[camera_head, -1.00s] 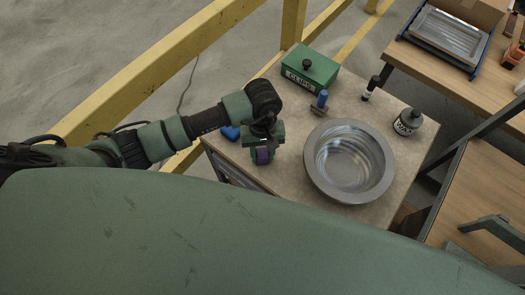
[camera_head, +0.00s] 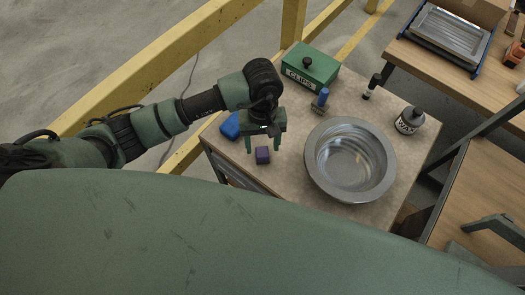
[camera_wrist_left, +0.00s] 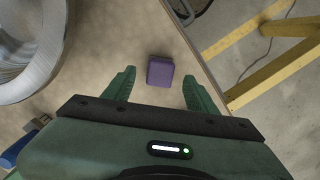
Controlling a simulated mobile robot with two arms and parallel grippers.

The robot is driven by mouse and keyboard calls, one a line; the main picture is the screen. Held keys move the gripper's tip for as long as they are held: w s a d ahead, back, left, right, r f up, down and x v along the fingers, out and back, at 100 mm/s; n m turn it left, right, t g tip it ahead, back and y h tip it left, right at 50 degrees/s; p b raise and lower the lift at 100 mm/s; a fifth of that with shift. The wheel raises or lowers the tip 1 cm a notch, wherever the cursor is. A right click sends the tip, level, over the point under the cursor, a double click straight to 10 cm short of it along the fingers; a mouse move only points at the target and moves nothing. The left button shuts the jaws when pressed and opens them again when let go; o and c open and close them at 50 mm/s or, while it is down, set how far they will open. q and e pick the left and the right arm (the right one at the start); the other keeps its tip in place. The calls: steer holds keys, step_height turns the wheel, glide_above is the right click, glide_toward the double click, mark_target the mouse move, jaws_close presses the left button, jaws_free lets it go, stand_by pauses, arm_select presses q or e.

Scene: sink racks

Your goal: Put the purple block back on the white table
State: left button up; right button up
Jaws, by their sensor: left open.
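The purple block (camera_head: 262,155) sits on the light table top (camera_head: 285,182), left of the metal basin. In the left wrist view the purple block (camera_wrist_left: 160,71) lies just beyond and between the fingertips, with clear gaps on both sides. My left gripper (camera_head: 264,150) is open and empty above and behind the block. Its spread fingers also show in the left wrist view (camera_wrist_left: 158,82).
A round metal basin (camera_head: 349,125) stands right of the block. A blue object (camera_head: 230,126) lies behind my left gripper. A yellow rail (camera_head: 150,73) runs along the left.

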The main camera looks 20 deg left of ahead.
mark_target(263, 148)
arm_select(q)
step_height(263, 148, up, 8)
steer(key=b, duration=0.2)
steer(key=shift+w+a+f, duration=0.15)
steer(key=shift+w, duration=0.25)
